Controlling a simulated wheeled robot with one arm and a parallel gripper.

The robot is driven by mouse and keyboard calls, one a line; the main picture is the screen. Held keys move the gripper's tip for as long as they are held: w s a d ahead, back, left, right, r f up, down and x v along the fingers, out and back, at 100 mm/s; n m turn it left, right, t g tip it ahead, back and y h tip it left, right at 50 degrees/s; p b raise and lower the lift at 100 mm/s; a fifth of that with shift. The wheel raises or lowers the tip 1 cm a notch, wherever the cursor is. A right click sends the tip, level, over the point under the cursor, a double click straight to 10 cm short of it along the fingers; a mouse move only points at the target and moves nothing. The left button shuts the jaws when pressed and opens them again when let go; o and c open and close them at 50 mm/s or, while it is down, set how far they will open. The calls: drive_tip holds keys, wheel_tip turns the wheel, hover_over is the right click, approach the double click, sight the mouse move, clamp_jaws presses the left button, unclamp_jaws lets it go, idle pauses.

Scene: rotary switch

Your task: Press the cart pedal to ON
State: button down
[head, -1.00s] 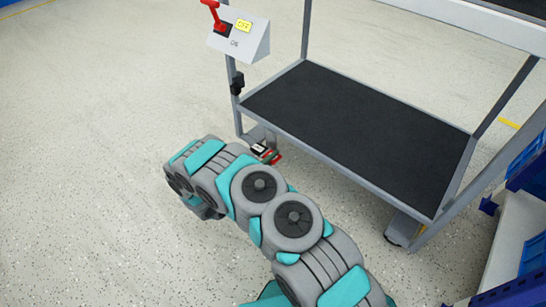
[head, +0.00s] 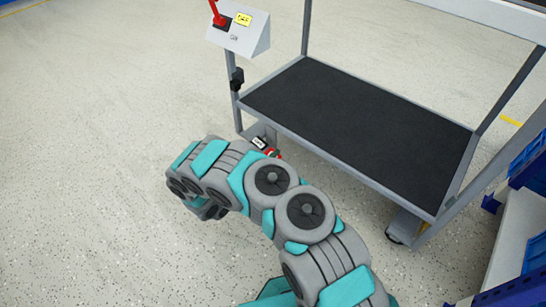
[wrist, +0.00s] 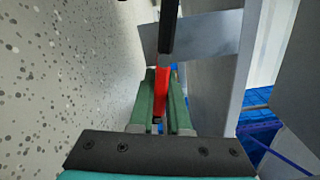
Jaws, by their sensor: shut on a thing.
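The cart pedal (wrist: 162,88) is a red bar low at the cart's near left corner. In the wrist view it lies between the two green fingers of my gripper (wrist: 161,104), which is shut on it. In the head view only a small red part of the pedal (head: 273,152) shows, beside a small black-and-white label (head: 258,143). My arm hides most of my gripper there. I cannot read the pedal's label or tell the pedal's exact position.
The cart's lower shelf (head: 360,115) is dark with a grey frame. A panel (head: 250,40) on its left post carries a red lever (head: 217,14) and a yellow tag. Blue bins (head: 528,165) stand at the right. The speckled floor on the left is clear.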

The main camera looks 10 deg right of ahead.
drive_tip(key=shift+f, duration=0.1)
drive_tip(key=c, duration=0.9)
unclamp_jaws()
drive_tip(key=p+v, duration=0.1)
drive_tip(key=v, duration=0.6)
drive_tip(key=shift+s+a, duration=0.25)
drive_tip(key=shift+a, duration=0.05)
